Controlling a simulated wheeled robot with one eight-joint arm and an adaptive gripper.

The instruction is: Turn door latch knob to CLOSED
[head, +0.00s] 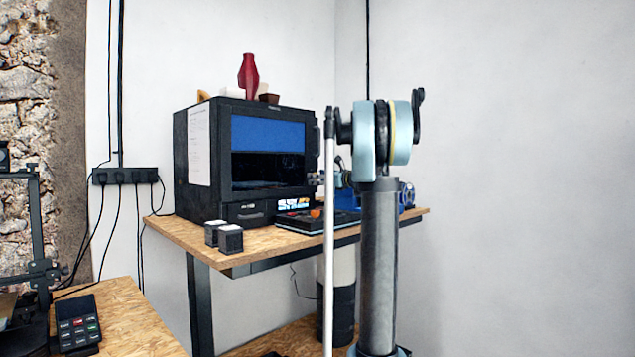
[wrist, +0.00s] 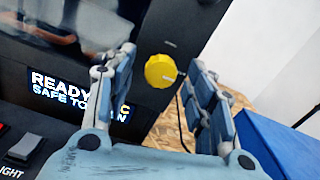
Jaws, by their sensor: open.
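The yellow latch knob (wrist: 160,71) is on the dark front of the printer, in the wrist view. A small label beside it is too small to read, and I cannot tell which setting the knob points to. My gripper (wrist: 161,67) is open, with one finger to the left and one to the right of the knob in the picture. I see no finger touching it. In the head view the black printer (head: 218,160) stands on a wooden table, and the knob is hidden behind my arm.
The printer's lit screen (wrist: 80,95) reads "READY" and "SAFE TO", partly covered by my finger. A control panel (head: 290,222) lies before the printer, with two small dark blocks (head: 230,238) to its left. A blue box (wrist: 275,145) is close on the right.

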